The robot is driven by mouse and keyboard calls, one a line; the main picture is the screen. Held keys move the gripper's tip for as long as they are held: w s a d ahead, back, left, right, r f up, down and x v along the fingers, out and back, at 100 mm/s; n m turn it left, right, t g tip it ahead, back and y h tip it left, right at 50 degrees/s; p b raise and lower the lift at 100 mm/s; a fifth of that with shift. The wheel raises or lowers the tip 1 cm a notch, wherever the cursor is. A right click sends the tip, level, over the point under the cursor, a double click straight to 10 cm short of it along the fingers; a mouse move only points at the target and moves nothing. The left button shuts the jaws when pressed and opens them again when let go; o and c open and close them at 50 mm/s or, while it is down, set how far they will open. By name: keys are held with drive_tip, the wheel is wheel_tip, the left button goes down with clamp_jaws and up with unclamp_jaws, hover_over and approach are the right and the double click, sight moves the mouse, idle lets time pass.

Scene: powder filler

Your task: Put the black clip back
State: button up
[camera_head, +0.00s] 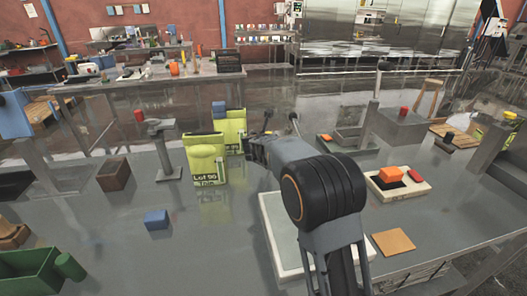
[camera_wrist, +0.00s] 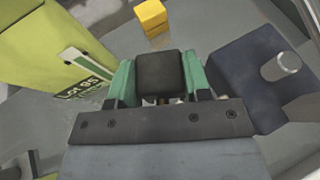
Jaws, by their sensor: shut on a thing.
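My gripper (camera_wrist: 160,80) is shut on a black block, taken to be the black clip (camera_wrist: 158,70), which sits between its two green fingers in the wrist view. The clip shows only its squarish dark face there. In the head view my gripper (camera_head: 254,144) is beyond my arm, just right of the yellow-green boxes, and the clip cannot be made out.
A dark block with a metal peg (camera_wrist: 255,75) is close on the right in the wrist view, and a yellow block (camera_wrist: 151,14) lies ahead. A white tray (camera_head: 414,190) is right.

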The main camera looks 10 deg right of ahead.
drive_tip(key=w+f, duration=0.1)
drive_tip(key=f, duration=0.1)
drive_tip(key=w+f, duration=0.1)
drive_tip(key=w, duration=0.1)
drive_tip(key=shift+f, duration=0.4)
drive_tip(key=shift+w+f+b, duration=0.15)
drive_tip(key=shift+f+b, duration=0.15)
drive_tip(key=shift+f, duration=0.6)
drive_tip(key=shift+w+f+b, duration=0.1)
drive_tip(key=shift+f+b, duration=0.15)
drive_tip(key=shift+f, duration=0.65)
drive_tip(key=shift+f, duration=0.1)
drive_tip(key=o, duration=0.9)
drive_tip(key=shift+r, duration=0.25)
drive_tip(key=b+v, duration=0.1)
drive_tip(key=v, duration=1.1)
drive_tip(key=shift+a+f, duration=0.1)
